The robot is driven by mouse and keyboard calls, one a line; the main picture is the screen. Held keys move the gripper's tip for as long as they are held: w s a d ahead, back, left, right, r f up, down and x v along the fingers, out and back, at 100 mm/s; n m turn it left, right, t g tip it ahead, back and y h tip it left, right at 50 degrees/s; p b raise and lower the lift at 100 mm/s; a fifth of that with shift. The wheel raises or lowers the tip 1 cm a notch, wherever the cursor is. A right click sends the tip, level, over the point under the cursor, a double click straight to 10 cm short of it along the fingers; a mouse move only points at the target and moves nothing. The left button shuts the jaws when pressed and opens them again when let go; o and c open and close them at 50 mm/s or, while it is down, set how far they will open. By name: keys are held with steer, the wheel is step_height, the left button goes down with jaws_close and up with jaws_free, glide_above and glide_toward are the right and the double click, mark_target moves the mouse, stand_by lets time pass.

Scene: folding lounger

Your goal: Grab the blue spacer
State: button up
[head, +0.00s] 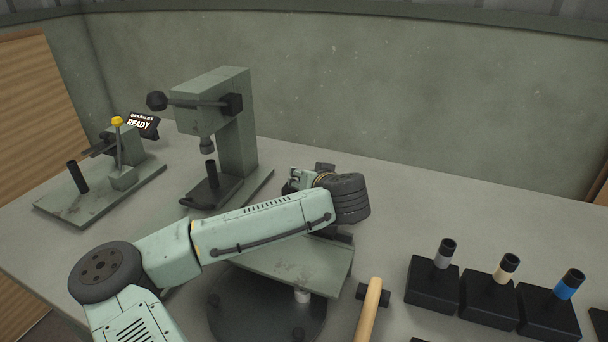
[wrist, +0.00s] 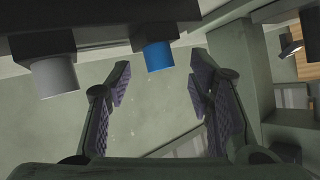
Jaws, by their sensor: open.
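A blue-banded spacer (head: 568,284) with a dark top stands upright on a black block at the right of the head view. In the wrist view a blue cylinder (wrist: 159,55) projects from a dark bar at the top, beyond my fingertips and roughly between them. I cannot tell whether it is the same piece. My gripper (wrist: 161,82) is open, with nothing between its pads. In the head view my wrist hides most of the gripper, which is beside the press and far left of the black blocks.
A grey spacer (head: 442,253) and a beige spacer (head: 505,268) stand on neighbouring black blocks. A wooden-handled hammer (head: 368,310) lies left of them. A green press (head: 235,125) and a lever fixture (head: 110,180) stand at the left. The table behind the blocks is clear.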

steer(key=shift+w+a+f, duration=0.1)
steer(key=shift+w+f, duration=0.25)
steer(key=shift+w, duration=0.3)
steer(key=shift+c, duration=0.4)
steer(key=c, duration=0.7)
